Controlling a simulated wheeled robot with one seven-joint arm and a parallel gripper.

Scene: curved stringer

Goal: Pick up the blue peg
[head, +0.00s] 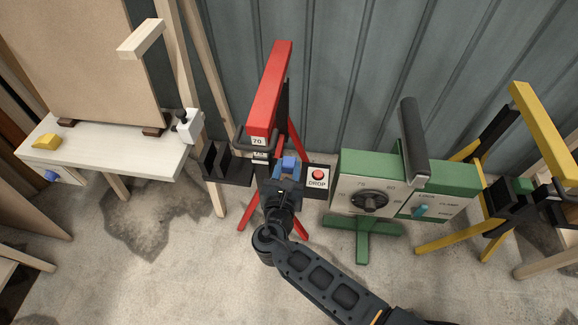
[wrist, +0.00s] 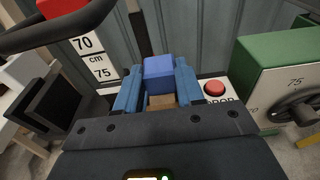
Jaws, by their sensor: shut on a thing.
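The blue peg (head: 289,162) is a small blue block in the head view, at the front of the red stand. It also shows in the wrist view (wrist: 158,70), between the two blue-grey fingers, with a tan-brown part below it. My gripper (head: 287,172) is at the peg and shut on it, with a finger on each side; in the wrist view my gripper (wrist: 157,88) fills the lower middle. Whether the peg still touches a support beneath is hidden by my gripper.
The red stand (head: 270,90) carries a 70 label, a black bracket (head: 226,165) and a red DROP button (head: 318,174) close right of my gripper. A green machine (head: 405,180) with a dial stands right. A white table (head: 110,148) stands left, a yellow stand (head: 543,130) far right.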

